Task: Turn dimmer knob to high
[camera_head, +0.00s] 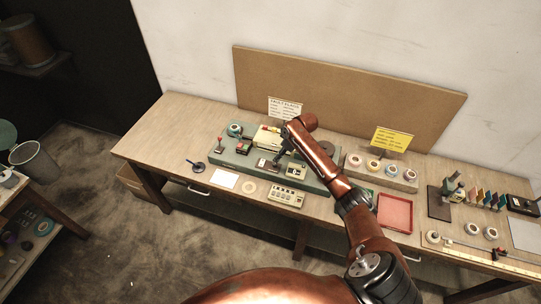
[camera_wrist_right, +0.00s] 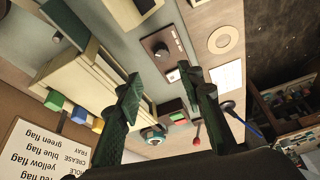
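The dimmer knob (camera_wrist_right: 160,48) is a small black knob on a brown plate with light markings, seen in the right wrist view. Its plate (camera_head: 267,165) shows in the head view on the green-grey base, partly beside my gripper; the knob itself is too small there to read its setting. My right gripper (camera_wrist_right: 160,76) is open and empty. Its two dark green fingers are apart, with the knob ahead between their tips, not touching as far as I can tell. In the head view the right gripper (camera_head: 284,143) hangs over the base. My left gripper is not in view.
On the base are a red-handled lever (camera_head: 220,141), a cream box (camera_head: 267,138) and a meter box (camera_head: 296,170). A cream keypad box (camera_head: 287,195) lies in front. Tape rolls (camera_head: 373,165) and a red tray (camera_head: 395,212) stand right. A brown board (camera_head: 340,95) rises behind.

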